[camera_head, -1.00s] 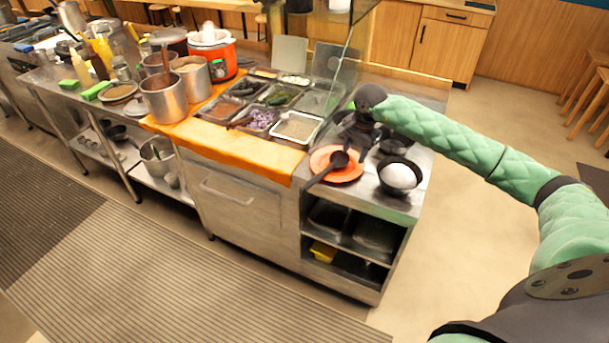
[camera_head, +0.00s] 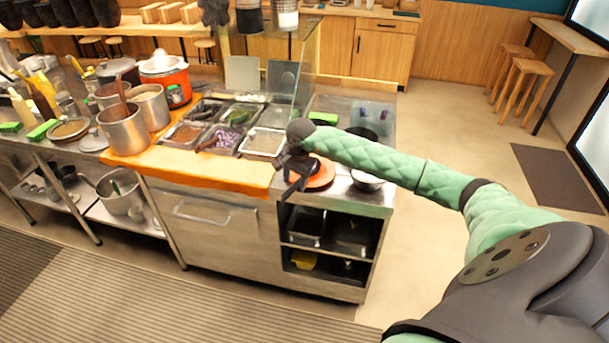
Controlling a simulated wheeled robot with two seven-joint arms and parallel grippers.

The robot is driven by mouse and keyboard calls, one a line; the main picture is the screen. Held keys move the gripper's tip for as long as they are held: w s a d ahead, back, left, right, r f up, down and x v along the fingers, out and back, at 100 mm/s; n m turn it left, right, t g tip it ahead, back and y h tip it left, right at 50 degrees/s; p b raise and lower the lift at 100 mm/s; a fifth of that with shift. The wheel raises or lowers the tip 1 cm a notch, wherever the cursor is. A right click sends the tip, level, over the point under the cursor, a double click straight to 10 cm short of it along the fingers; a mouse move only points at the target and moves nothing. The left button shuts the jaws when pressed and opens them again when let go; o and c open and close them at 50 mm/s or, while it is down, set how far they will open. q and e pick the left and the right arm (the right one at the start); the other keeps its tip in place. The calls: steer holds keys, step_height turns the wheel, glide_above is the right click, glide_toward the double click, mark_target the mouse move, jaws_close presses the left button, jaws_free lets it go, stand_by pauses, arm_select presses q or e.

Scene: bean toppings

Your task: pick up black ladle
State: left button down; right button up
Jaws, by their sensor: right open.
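The black ladle lies on an orange plate (camera_head: 322,178) at the right end of the counter. It is mostly hidden by my right gripper, and its dark handle is hard to tell from the dark fingers. My right gripper (camera_head: 294,172) is open, pointing down over the plate's left side at the ladle. Whether the fingers touch the ladle, I cannot tell. My left gripper is not in view.
A bowl (camera_head: 366,182) is right of the plate, partly behind my green arm. Metal topping trays (camera_head: 262,143) sit left of the plate, with a glass guard (camera_head: 305,75) above. Steel pots (camera_head: 124,131) stand further left.

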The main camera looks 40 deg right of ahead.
steer(key=shift+w+f, duration=0.1)
steer(key=shift+f, duration=0.65)
steer(key=shift+w+f, duration=0.1)
steer(key=shift+f, duration=0.1)
steer(key=shift+r, duration=0.1)
steer(key=shift+c, duration=1.1)
jaws_close()
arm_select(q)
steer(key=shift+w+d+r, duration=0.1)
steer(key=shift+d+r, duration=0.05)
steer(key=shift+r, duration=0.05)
